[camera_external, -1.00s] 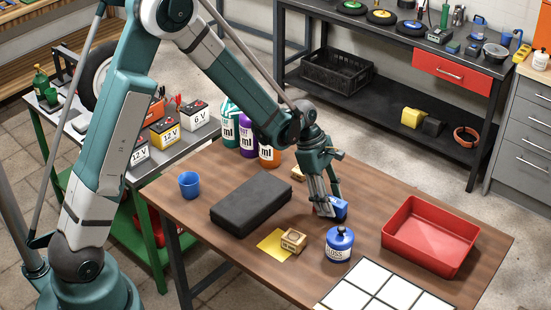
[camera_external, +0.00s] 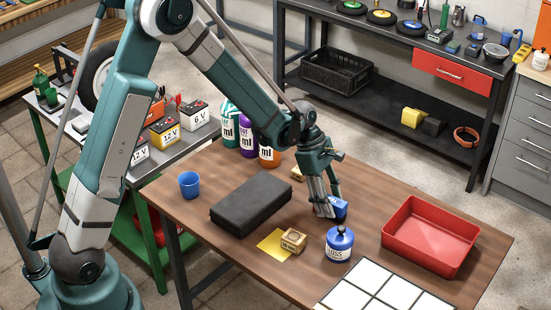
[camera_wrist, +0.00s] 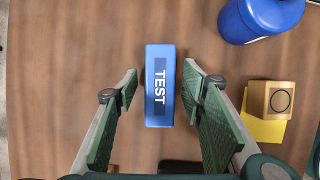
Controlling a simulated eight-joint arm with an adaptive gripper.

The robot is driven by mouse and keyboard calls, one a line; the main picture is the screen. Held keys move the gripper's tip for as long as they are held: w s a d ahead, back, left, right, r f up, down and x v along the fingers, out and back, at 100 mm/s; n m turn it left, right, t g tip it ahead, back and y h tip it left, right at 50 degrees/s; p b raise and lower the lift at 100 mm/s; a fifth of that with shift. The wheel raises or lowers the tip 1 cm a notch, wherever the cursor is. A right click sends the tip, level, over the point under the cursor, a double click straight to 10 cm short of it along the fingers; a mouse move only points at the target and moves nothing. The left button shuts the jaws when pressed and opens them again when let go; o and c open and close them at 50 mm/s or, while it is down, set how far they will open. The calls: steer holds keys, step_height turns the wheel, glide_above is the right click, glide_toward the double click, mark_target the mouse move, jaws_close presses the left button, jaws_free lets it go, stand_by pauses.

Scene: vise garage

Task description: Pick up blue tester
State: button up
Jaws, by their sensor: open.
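My gripper (camera_external: 325,207) is low over the table at the tester. In the wrist view my gripper (camera_wrist: 160,88) is open, with one green-padded finger on each side of the tester. The right finger is close to the tester's side; I cannot tell if it touches. A wider gap shows on the left.
A blue-lidded jar (camera_external: 339,245) and a wooden block (camera_external: 293,241) on a yellow sheet (camera_external: 271,245) stand nearby. A black case (camera_external: 251,203), a blue cup (camera_external: 189,185), a red tray (camera_external: 431,236) and white tiles (camera_external: 374,276) are also on the table (camera_external: 225,248).

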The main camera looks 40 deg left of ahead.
mark_target(331, 199)
stand_by(0.4)
steer(key=c, duration=1.1)
steer(key=shift+o, duration=0.2)
steer(key=shift+r, duration=0.15)
steer(key=shift+r+p, duration=0.15)
steer(key=shift+p, duration=0.2)
step_height(331, 199, up, 10)
steer(key=shift+f+p, duration=0.1)
steer(key=shift+p, duration=0.55)
